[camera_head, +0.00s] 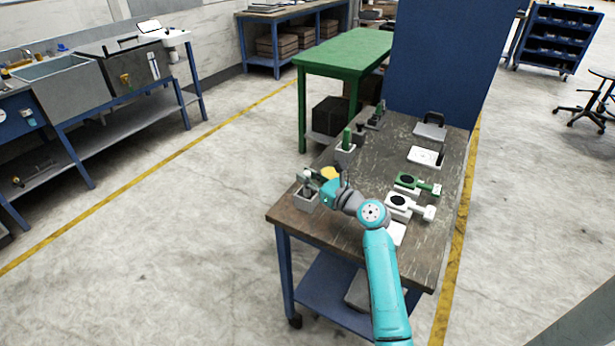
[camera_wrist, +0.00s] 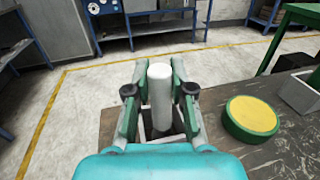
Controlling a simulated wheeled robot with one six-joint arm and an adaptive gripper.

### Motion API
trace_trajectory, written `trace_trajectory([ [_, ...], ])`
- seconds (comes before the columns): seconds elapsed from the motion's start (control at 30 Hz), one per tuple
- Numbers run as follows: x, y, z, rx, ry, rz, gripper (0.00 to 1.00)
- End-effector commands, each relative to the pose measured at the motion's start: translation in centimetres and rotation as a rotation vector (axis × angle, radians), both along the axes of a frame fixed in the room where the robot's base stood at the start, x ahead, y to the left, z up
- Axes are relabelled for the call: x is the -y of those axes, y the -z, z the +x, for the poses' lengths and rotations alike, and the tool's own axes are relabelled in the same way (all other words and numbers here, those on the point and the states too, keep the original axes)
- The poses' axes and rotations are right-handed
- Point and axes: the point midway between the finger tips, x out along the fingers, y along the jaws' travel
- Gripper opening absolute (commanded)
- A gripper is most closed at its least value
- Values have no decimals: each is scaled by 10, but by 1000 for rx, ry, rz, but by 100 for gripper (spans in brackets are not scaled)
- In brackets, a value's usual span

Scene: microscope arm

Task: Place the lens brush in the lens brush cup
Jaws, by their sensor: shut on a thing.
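The lens brush appears as a white upright cylinder (camera_wrist: 160,92) between the fingers of my gripper (camera_wrist: 158,100) in the wrist view. My gripper is shut on it. In the head view my gripper (camera_head: 314,183) is at the table's near left corner, over a grey square cup (camera_head: 305,203), which I take as the lens brush cup. In the wrist view the cup's pale rim and dark opening show behind and below the brush. The brush's lower end is at the opening; I cannot tell how deep it sits or whether it touches the cup.
A yellow-topped green round pad (camera_wrist: 252,115) lies right of the cup in the wrist view. Another pale square holder with a green upright item (camera_head: 346,147) stands farther back. White (camera_head: 402,206) and green (camera_head: 414,184) microscope-like parts lie on the worn table (camera_head: 385,160). The mid-table is clear.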

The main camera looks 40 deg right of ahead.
Motion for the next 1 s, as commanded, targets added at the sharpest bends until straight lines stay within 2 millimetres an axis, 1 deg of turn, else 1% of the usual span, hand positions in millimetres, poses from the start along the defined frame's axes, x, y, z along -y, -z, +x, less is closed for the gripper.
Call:
trace_trajectory([
  [0.23, 0, 3, 0, 0, 0, 1, 0],
  [0.27, 0, 3, 0, 0, 0, 1, 27],
  [0.3, 0, 2, 0, 0, 0, 0, 37],
  [0.33, 0, 2, 0, 0, 0, 0, 45],
  [0.37, 0, 2, 0, 0, 0, 0, 48],
  [0.63, 0, 2, 0, 0, -1, 0, 48],
  [0.73, 0, -1, -1, 0, 0, 0, 48],
  [0.87, 2, 0, -17, -1, 1, 1, 48],
  [1.0, 5, 0, -43, 0, 2, 1, 48],
])
